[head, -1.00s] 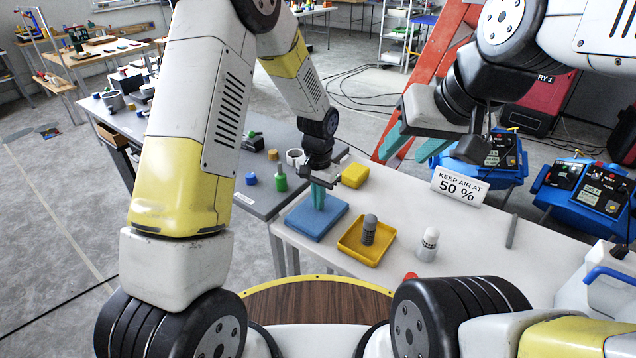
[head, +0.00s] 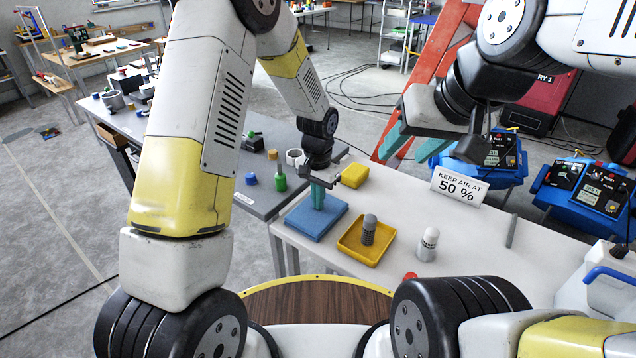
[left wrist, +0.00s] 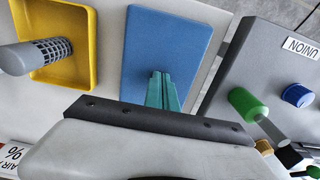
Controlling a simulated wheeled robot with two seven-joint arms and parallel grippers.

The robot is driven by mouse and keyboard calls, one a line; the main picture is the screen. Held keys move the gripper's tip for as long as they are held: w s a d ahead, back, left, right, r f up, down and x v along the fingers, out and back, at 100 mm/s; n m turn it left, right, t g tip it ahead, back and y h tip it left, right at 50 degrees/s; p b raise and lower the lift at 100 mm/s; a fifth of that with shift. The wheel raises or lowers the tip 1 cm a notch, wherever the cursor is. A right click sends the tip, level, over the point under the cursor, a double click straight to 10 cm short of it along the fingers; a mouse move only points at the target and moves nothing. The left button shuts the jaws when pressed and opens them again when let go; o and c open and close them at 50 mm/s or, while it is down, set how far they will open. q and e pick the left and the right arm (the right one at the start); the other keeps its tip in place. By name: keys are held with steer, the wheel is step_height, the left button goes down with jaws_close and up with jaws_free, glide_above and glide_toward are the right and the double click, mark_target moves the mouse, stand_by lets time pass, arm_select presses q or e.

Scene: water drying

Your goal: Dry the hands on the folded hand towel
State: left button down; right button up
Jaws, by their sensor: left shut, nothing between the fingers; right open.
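The folded blue hand towel (head: 304,222) lies flat at the left end of the white table. My left gripper (head: 318,200) points down at the towel with its teal fingers shut and empty. In the left wrist view the shut fingertips (left wrist: 157,82) are over the middle of the towel (left wrist: 172,40) and appear to touch it. My right gripper (head: 412,148) is raised above the far side of the table, open and empty, well away from the towel.
A yellow tray (head: 345,246) holding a grey sensor (head: 369,230) stands right of the towel. A white-capped cylinder (head: 428,244), a yellow block (head: 355,175) and a sign reading "KEEP AIR AT 50 %" (head: 460,186) are on the table. A grey table (head: 225,160) adjoins at left.

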arm_select(q)
steer(key=shift+s+a+f, duration=0.3)
steer(key=shift+f, duration=0.35)
step_height(320, 180, up, 15)
steer(key=shift+w+d+r, duration=0.15)
steer(key=shift+w+d, duration=0.15)
arm_select(e)
steer(key=shift+c, duration=0.5)
